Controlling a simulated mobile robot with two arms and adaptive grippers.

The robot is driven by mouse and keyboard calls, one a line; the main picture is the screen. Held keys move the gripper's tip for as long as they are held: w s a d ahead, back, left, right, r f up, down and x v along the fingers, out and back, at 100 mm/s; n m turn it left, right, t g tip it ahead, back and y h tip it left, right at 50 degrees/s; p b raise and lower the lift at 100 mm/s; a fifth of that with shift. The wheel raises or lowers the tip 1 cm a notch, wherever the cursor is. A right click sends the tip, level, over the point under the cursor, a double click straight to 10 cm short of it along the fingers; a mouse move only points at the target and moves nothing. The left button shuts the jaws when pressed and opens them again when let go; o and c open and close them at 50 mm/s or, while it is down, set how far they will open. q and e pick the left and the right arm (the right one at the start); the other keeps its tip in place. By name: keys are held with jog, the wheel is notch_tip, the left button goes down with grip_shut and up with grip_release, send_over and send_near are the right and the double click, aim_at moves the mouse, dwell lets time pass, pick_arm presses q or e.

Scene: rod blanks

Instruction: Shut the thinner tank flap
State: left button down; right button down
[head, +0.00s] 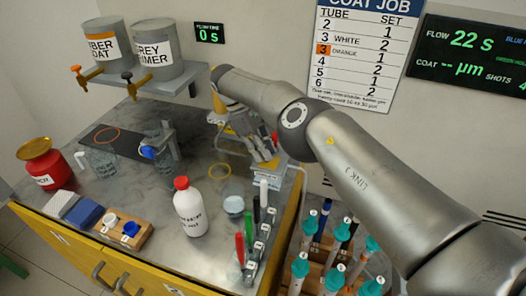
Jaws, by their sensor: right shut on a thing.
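A white bottle (189,212) with a red cap and a thinner-like label stands upright at mid-bench, apart from the gripper. A red can (45,173) with a brass-coloured top and a partly readable label stands at the far left. My left gripper is out of view.
Two tanks, amber coat (103,43) and grey primer (157,48), stand on a shelf with taps. A wooden block (124,237) holds small pots. Bare bench surrounds the white bottle.

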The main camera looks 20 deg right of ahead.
jog(key=shift+s+f, duration=0.15)
jog(key=shift+f, duration=0.05)
jog(key=c, duration=1.3)
grip_release()
jog(key=shift+d, duration=0.1)
jog(key=shift+r, duration=0.1)
jog(key=shift+r, duration=0.2)
notch_tip(320, 180, up, 10)
jog(key=shift+f, duration=0.2)
jog(key=shift+r, duration=0.1)
